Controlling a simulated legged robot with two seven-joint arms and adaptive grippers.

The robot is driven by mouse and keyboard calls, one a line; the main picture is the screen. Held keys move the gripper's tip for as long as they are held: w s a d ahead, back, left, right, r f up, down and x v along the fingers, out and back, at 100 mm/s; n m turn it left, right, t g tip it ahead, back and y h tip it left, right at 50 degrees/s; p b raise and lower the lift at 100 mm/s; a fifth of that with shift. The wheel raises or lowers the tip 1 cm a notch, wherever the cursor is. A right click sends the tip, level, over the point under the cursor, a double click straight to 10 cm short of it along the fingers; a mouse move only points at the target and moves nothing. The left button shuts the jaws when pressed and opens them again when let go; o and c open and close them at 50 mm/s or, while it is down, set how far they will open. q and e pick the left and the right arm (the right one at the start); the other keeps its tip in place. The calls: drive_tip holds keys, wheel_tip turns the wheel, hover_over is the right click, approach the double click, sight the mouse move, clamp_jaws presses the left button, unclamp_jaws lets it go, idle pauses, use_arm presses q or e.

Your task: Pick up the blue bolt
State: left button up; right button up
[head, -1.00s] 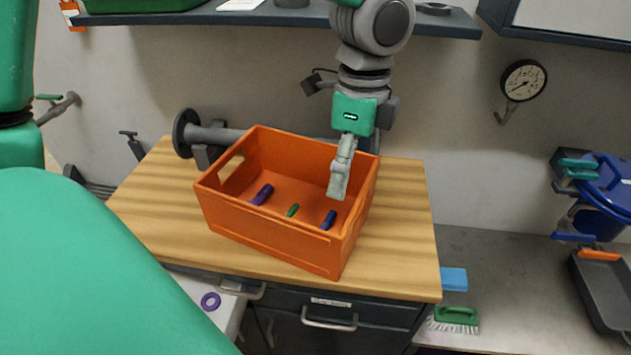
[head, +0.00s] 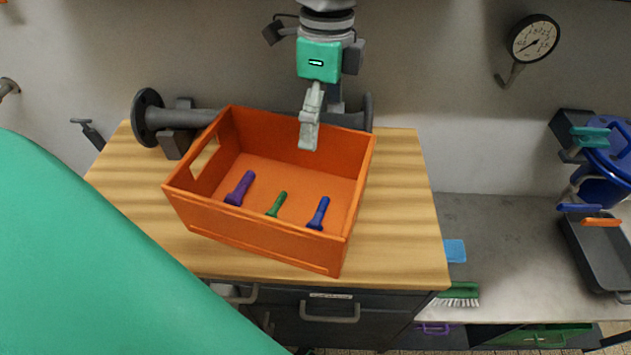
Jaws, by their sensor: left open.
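The blue bolt (head: 319,213) lies in the orange crate (head: 255,240), at the right of its floor near the front wall. A green bolt (head: 277,204) lies in the middle and a purple bolt (head: 240,188) at the left. My left gripper (head: 309,138) points down over the back part of the crate, above and behind the blue bolt and apart from it. It is open and empty; its fingers show nearly edge-on. My right gripper is not in view.
The crate stands on a wooden worktop (head: 395,230) with free room at its right. A grey flanged pipe (head: 190,118) lies behind the crate. A gauge (head: 533,38) hangs on the wall. A dark tray (head: 603,250) and a green brush (head: 458,293) are at the right.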

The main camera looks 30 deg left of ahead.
use_arm(q)
drive_tip(key=f+b, duration=0.1)
drive_tip(key=f, duration=0.1)
drive_tip(key=b, duration=0.9)
hover_over(321, 211)
drive_tip(key=w, duration=0.1)
drive_tip(key=f, duration=1.5)
drive_tip(key=shift+d, duration=0.2)
drive_tip(key=f, duration=0.3)
drive_tip(key=s+a+f+b, duration=0.1)
drive_tip(key=f, duration=0.1)
drive_tip(key=shift+f, duration=0.2)
drive_tip(key=shift+d, duration=0.25)
